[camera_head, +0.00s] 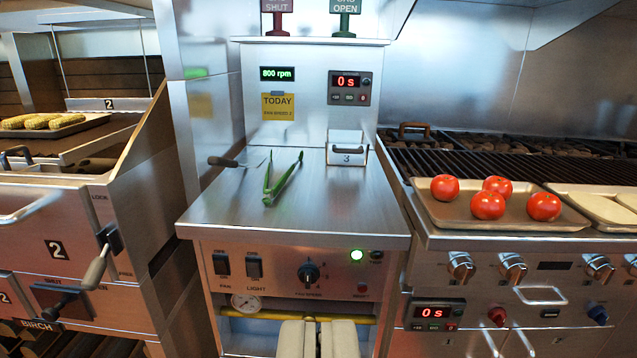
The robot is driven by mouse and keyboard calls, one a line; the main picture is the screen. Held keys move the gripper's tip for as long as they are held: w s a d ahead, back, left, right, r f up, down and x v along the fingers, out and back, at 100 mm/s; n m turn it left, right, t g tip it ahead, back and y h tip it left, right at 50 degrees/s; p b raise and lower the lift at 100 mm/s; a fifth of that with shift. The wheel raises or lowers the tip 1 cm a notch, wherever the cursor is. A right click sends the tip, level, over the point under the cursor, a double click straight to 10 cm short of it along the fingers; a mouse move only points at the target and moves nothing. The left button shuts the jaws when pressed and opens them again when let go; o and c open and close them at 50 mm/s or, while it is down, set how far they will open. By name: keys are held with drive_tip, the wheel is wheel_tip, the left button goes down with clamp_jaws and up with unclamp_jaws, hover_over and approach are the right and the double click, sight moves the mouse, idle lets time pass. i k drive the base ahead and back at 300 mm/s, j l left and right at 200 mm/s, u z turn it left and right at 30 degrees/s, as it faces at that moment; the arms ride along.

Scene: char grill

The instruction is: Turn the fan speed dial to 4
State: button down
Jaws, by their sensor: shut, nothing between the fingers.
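The fan speed dial (309,274) is a black round knob on the front panel of the middle steel counter. Its scale marks and pointer are too small to read. A green display (277,73) on the panel above reads 800 rpm. My gripper (318,326) is at the bottom centre, its two pale fingers close together and empty. In the picture it is below the dial, apart from it, with the dial in full view. The fan switch (221,264) and light switch (254,267) are left of the dial.
A lit green lamp (357,255) and a red reset button (361,289) are right of the dial. A gauge (246,303) and a yellow bar (268,314) lie below. Green tongs (281,178) lie on the counter. A yellow note (277,106) says TODAY above small print.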

sight(308, 275)
drive_tip(key=k+l+u, duration=0.2)
drive_tip(key=l, duration=0.25)
drive_tip(key=l+u, duration=0.15)
drive_tip(key=l, duration=0.3)
drive_tip(key=k+l+u, duration=0.2)
drive_tip(key=l, duration=0.2)
drive_tip(key=k+l+u, duration=0.2)
drive_tip(key=l, duration=0.2)
drive_tip(key=k+l+u, duration=0.2)
drive_tip(key=l, duration=0.15)
drive_tip(key=i, duration=0.05)
